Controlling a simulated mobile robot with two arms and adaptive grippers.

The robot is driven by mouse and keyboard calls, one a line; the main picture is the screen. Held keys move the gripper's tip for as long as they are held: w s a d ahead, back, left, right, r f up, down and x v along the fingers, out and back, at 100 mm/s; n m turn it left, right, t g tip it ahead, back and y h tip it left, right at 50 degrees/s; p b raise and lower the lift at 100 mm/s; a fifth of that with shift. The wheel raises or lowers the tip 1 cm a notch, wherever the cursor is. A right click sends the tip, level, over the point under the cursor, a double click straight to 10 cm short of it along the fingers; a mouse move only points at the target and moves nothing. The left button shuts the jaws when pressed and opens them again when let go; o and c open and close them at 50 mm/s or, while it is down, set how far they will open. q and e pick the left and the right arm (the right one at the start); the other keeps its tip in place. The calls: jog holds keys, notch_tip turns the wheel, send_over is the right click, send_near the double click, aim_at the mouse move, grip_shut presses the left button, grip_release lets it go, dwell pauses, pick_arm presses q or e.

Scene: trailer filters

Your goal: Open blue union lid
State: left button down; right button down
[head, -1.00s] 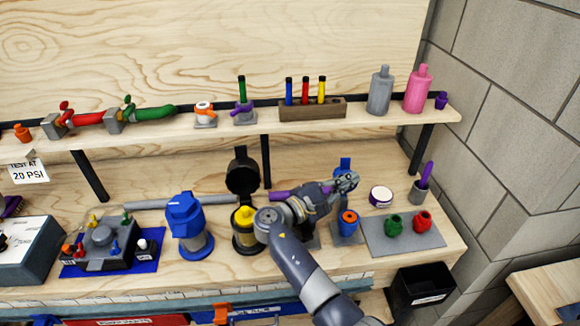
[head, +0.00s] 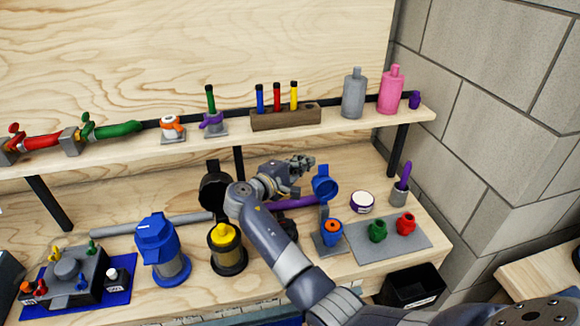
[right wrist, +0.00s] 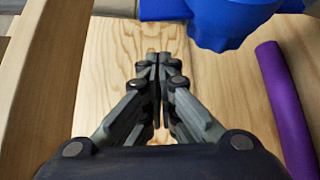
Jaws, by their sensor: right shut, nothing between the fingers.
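The blue union (head: 332,231), with an orange inside, stands on a small grey base on the bench. Its blue lid (head: 325,186) is raised, standing up behind and above the union on a thin support. My right gripper (head: 308,163) is shut and empty, in the air to the upper left of the lid. In the right wrist view its fingertips (right wrist: 160,57) are together above bare wood. A blue shape, likely the lid (right wrist: 225,22), shows ahead and to the right, apart from the fingers. My left gripper is not in view.
A purple bar (head: 294,203) lies left of the union; it also shows in the right wrist view (right wrist: 283,105). A grey mat (head: 388,243) with green and red fittings lies to the right. The yellow-topped filter (head: 225,240) stands left. The shelf (head: 345,115) runs above.

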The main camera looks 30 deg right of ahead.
aim_at(324, 180)
jog(key=s, duration=0.1)
jog(key=s+p, duration=0.1)
jog(key=s+a+r+p, duration=0.1)
jog(key=shift+s, duration=0.4)
jog(key=b, duration=0.1)
jog(key=s+m+h+b, duration=0.1)
jog(key=s+t+b, duration=0.1)
jog(key=shift+s+a+r+m, duration=0.2)
jog(key=shift+a+r+m, duration=0.1)
jog(key=shift+r+m, duration=0.1)
